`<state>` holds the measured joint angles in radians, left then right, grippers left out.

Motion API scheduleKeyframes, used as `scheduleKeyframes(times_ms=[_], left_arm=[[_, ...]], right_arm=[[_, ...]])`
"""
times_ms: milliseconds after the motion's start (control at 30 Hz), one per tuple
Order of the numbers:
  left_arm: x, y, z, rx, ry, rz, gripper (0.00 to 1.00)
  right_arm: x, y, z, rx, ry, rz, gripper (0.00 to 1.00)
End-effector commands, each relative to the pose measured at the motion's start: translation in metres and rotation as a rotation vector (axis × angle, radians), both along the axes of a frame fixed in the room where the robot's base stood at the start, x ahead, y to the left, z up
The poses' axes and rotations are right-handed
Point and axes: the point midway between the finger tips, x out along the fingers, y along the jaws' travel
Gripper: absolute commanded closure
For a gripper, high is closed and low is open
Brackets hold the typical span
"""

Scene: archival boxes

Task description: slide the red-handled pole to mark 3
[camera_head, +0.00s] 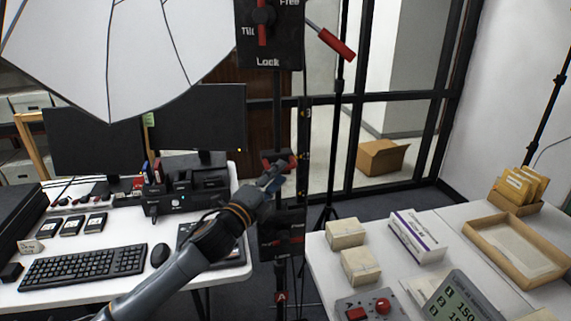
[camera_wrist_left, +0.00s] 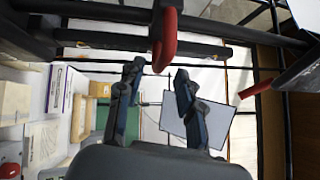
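A black upright pole (camera_head: 278,98) stands between the two tables. A red handle (camera_head: 276,160) sits on it at mid-height, beside a dark vertical strip (camera_head: 303,145) with a small mark near its top that looks like a 3. My left gripper (camera_head: 271,178) is at this handle, just in front of or below it. In the left wrist view the red handle (camera_wrist_left: 165,40) hangs as a loop beyond the fingertips. My left gripper (camera_wrist_left: 158,85) is open there, with nothing between its fingers. Whether it touches the handle is unclear. My right gripper is out of view.
A white umbrella (camera_head: 110,50) hangs upper left. A keyboard (camera_head: 85,265) is on the left table. Small boxes (camera_head: 345,234) and a tray (camera_head: 472,232) are on the right table.

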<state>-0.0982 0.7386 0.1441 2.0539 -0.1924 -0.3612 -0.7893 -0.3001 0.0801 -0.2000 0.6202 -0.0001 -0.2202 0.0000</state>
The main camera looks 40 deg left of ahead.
Motion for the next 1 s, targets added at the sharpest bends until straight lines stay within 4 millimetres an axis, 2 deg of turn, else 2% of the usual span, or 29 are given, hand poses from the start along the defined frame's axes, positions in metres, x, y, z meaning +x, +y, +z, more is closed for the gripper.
scheduleKeyframes(times_ms=[100,300,667,800,867,1000], left_arm=[[0.019,0.001,0.005,-0.001,-0.001,0.001,0.63],[0.036,0.003,0.006,-0.001,-0.001,0.0,0.63],[0.04,0.002,0.005,-0.001,0.001,-0.001,0.63],[0.04,0.002,0.005,-0.001,0.001,-0.001,0.9],[0.04,0.002,0.005,-0.001,0.001,-0.001,1.0],[0.04,0.002,0.005,-0.001,0.0,-0.001,1.0]], right_arm=[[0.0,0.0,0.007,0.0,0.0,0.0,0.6],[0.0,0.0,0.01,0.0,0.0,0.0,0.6],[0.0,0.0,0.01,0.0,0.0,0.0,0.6],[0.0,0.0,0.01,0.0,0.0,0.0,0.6],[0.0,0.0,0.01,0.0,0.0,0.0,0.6],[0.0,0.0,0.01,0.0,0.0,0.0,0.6]])
